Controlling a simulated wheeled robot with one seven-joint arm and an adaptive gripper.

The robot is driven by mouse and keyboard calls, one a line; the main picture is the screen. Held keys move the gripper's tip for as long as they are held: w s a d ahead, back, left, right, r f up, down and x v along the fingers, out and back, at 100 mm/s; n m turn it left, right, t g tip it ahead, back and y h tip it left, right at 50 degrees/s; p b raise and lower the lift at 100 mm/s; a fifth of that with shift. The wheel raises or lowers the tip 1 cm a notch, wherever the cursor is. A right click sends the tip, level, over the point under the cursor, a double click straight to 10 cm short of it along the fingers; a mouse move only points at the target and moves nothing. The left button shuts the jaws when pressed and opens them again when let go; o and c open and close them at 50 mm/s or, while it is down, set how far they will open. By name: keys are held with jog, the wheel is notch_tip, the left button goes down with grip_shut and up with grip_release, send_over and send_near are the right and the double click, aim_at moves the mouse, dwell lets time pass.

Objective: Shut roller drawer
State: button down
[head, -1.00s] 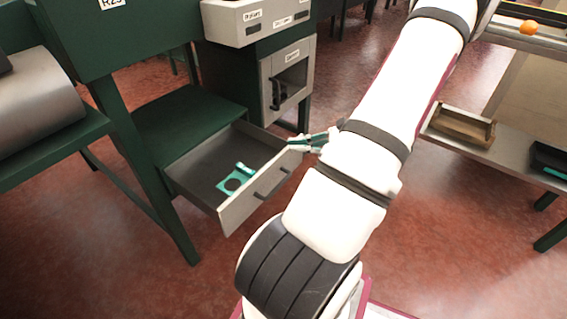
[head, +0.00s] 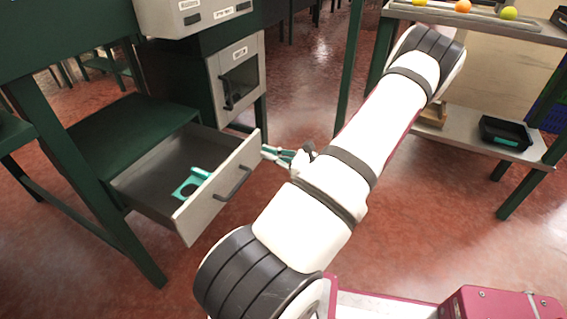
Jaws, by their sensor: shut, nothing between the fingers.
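The roller drawer (head: 217,190) stands pulled out from the green bench at the left, with a grey front and a dark bar handle (head: 232,183). A teal part with a round hole (head: 191,183) lies inside it. My gripper (head: 266,152) is shut and empty, just right of the far end of the drawer front. Its teal fingers point left toward that front. A small gap seems to lie between them, but I cannot tell whether they touch. My white arm hides part of the gripper's base.
A grey cabinet with a small door (head: 238,80) stands behind the drawer. At the right, a shelf rack holds a dark tray (head: 505,133) below and round fruit, including an orange (head: 463,6), on top. Red floor lies open between them.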

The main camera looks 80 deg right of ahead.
aim_at(244, 146)
jog(key=b+x, duration=0.1)
jog(key=x, duration=0.4)
jog(key=shift+w+d+b, duration=0.1)
jog(key=shift+w+b, duration=0.25)
jog(key=shift+w, duration=0.1)
jog(key=p+x, duration=0.2)
jog(key=x, duration=2.2)
jog(key=shift+a+p, duration=0.2)
jog(key=shift+p, duration=0.1)
jog(key=shift+w+d+r, duration=0.1)
jog(key=shift+w+d, duration=0.05)
jog(key=shift+w, duration=0.2)
jog(key=shift+w+r, duration=0.1)
